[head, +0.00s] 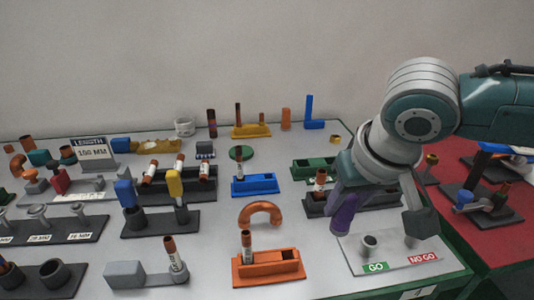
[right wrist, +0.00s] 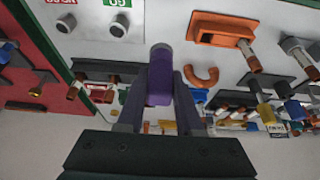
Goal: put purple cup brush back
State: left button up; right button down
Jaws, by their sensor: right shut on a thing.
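The purple cup brush (head: 343,217) is held by my right gripper (head: 350,188), above the table and close to the back left corner of the white GO / NO GO plate (head: 395,262). In the right wrist view the purple brush (right wrist: 160,84) sits between the two fingers of my right gripper (right wrist: 160,92), with its grey end pointing away from the palm. The gripper is shut on it. My left gripper is in neither view.
An orange block holder (head: 267,270) and an orange hook (head: 261,212) stand left of the plate. A dark holder (head: 320,208) and a green holder (head: 312,170) are behind the brush. A blue holder (head: 254,186) is further left. A red table (head: 480,228) adjoins on the right.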

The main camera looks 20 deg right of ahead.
aim_at(344, 222)
dwell(0.3)
jog(key=shift+r+p, duration=0.1)
jog(key=shift+p, duration=0.35)
jog(key=shift+f+b, duration=1.25)
jog(key=shift+f, duration=1.15)
jog(key=shift+r, duration=0.1)
jog(key=shift+p, duration=0.4)
jog(key=shift+p, duration=0.35)
jog(key=shift+f, duration=0.25)
jog(key=shift+f+b, duration=2)
jog(key=shift+f, duration=0.6)
